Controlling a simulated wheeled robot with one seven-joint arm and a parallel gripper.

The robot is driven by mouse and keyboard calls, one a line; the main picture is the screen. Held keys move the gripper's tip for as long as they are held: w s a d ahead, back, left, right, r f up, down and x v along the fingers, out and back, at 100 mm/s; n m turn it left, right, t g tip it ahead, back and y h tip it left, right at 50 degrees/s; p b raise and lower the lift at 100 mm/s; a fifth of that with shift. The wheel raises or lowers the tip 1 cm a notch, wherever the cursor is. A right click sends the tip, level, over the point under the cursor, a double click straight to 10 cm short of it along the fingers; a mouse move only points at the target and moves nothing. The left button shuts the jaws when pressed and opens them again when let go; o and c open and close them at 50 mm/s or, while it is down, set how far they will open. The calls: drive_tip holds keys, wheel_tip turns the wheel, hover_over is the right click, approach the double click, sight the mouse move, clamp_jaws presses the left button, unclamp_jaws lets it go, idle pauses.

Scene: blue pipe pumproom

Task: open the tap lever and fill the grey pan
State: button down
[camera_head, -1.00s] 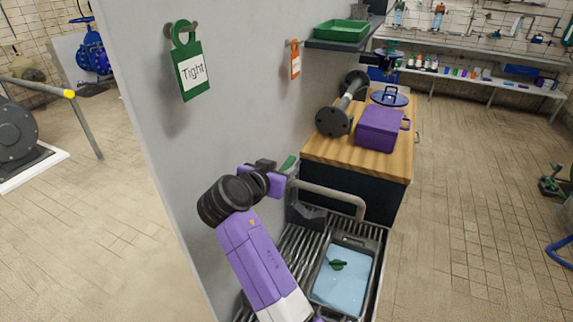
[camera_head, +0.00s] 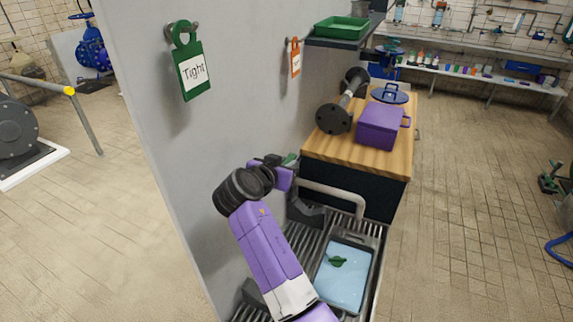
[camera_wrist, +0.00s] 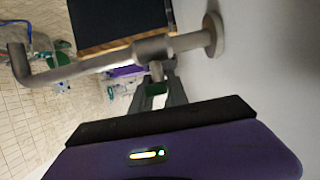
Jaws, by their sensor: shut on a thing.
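The tap is a grey bent pipe (camera_head: 335,191) on the wall, its outlet end above the drain rack; it also crosses the wrist view (camera_wrist: 100,62). The tap's green lever (camera_head: 291,159) is at the wall end of the pipe, partly hidden by my gripper. The grey pan (camera_head: 350,240) sits on the rack under the tap. It holds light blue water (camera_head: 343,288) with a small green thing (camera_head: 337,261) in it.
A wooden-topped counter (camera_head: 345,158) stands beyond the tap, with a purple pot (camera_head: 379,127), a blue lid (camera_head: 390,94) and a dark flanged pipe (camera_head: 335,117). Green (camera_head: 193,70) and orange (camera_head: 295,58) tags hang on the wall. The floor to the right is open.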

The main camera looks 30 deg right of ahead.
drive_tip(key=shift+s+d+n+t+y+p, duration=0.1)
drive_tip(key=shift+d+n+t+y+p, duration=0.05)
drive_tip(key=shift+n+t+y+p, duration=0.6)
drive_tip(key=shift+n+t+y, duration=0.35)
drive_tip(key=shift+n+t, duration=0.3)
drive_tip(key=shift+n, duration=0.1)
drive_tip(key=c, duration=1.3)
unclamp_jaws()
drive_tip(key=shift+a, duration=0.2)
drive_tip(key=shift+b+v, duration=0.5)
drive_tip(key=shift+v, duration=3.3)
